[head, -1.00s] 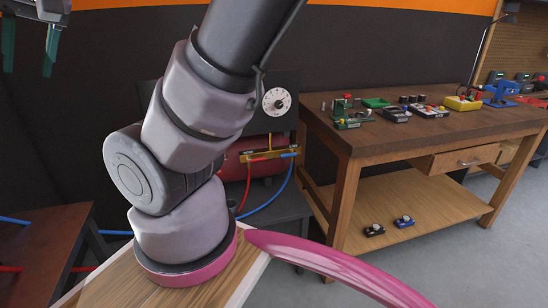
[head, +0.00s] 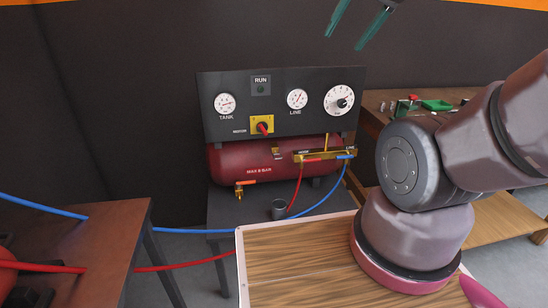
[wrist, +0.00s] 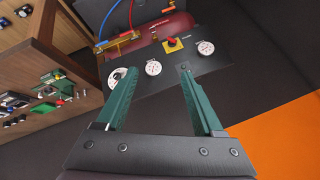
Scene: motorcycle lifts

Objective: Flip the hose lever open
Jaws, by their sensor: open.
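A brass manifold (head: 325,155) sits at the right front of the red compressor tank (head: 245,158). It carries a small red lever or fitting and a blue one, with a red hose (head: 297,190) and a blue hose (head: 338,192) hanging from it. Which one is the hose lever I cannot tell. The manifold also shows, upside down, in the wrist view (wrist: 122,39). My gripper (head: 345,41) is open and empty, high above the gauge panel in the head view. In the wrist view its green fingers (wrist: 158,72) frame the panel, apart from everything.
The black gauge panel (head: 280,121) has dials, a yellow-and-red switch (head: 262,126) and a RUN indicator. An orange-handled valve (head: 243,184) and a grey cup (head: 279,209) are below the tank. A workbench (head: 375,108) stands at right, a brown table (head: 75,235) at left.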

